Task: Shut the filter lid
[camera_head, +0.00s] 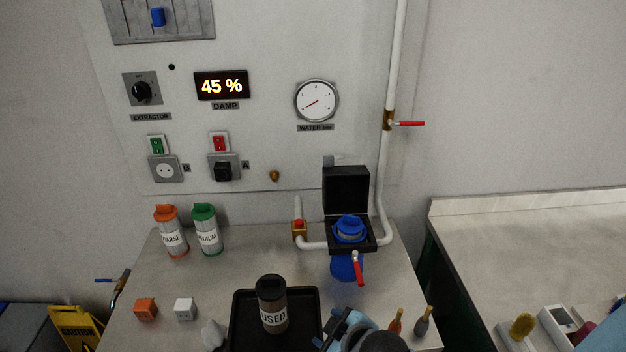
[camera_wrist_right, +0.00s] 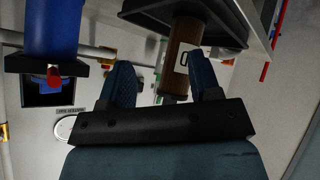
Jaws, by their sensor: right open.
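The black square filter lid (camera_head: 346,190) stands open, raised upright at the back of the filter housing (camera_head: 368,243). A blue ribbed filter (camera_head: 349,229) shows in the housing's opening, above the blue bowl (camera_head: 344,267). In the right wrist view, where the scene looks upside down, the blue bowl (camera_wrist_right: 53,28) is at upper left and the lid (camera_wrist_right: 35,98) hangs below it. My right gripper (camera_head: 328,328) is open and empty, low in the head view, in front of the housing and apart from the lid; its fingers (camera_wrist_right: 162,80) also show in the wrist view. My left gripper is not seen.
The USED jar (camera_head: 272,312) stands on the black tray (camera_head: 240,300), left of my right gripper. A red-handled valve (camera_head: 357,272) sits before the blue bowl. A white pipe (camera_head: 383,200) rises beside the lid. Two brushes (camera_head: 396,322) stand at right.

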